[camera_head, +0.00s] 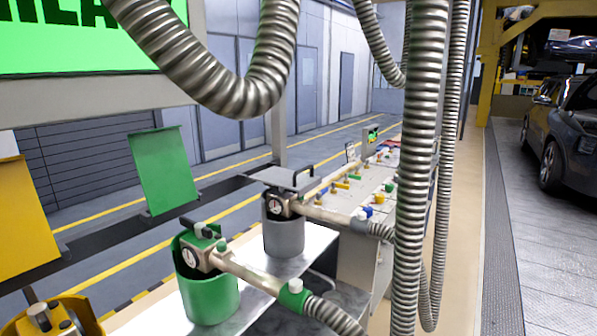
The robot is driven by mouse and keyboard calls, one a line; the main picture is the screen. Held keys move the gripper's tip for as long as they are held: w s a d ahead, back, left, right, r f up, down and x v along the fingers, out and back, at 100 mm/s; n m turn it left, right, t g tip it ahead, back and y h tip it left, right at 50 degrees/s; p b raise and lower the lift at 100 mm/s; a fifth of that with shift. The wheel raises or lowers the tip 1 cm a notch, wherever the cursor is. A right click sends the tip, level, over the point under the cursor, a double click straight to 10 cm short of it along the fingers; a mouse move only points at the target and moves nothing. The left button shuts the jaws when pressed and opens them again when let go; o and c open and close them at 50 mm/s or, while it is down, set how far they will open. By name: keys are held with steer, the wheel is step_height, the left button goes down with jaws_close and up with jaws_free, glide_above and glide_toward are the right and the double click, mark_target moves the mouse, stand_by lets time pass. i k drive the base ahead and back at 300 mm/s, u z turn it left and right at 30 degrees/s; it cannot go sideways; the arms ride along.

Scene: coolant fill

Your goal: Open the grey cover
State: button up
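The grey cover (279,179) is a flat grey plate with a dark handle (303,173) on its right side. It lies roughly level at the middle of the view, just above the grey cylindrical holder (284,238). A filling nozzle (283,205) with a round gauge sits in that holder under the plate. The plate's far edge and any hinge are hard to make out. My gripper is not in view.
A green panel (163,170) and a yellow panel (22,222) stand upright at left. A green holder (211,295) with its nozzle is in front. Ribbed metal hoses (417,170) hang at right and above (235,92). A car (567,125) stands far right.

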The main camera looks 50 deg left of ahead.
mark_target(300, 182)
steer(key=z, duration=0.1)
steer(key=k, duration=0.55)
steer(key=u, duration=1.9)
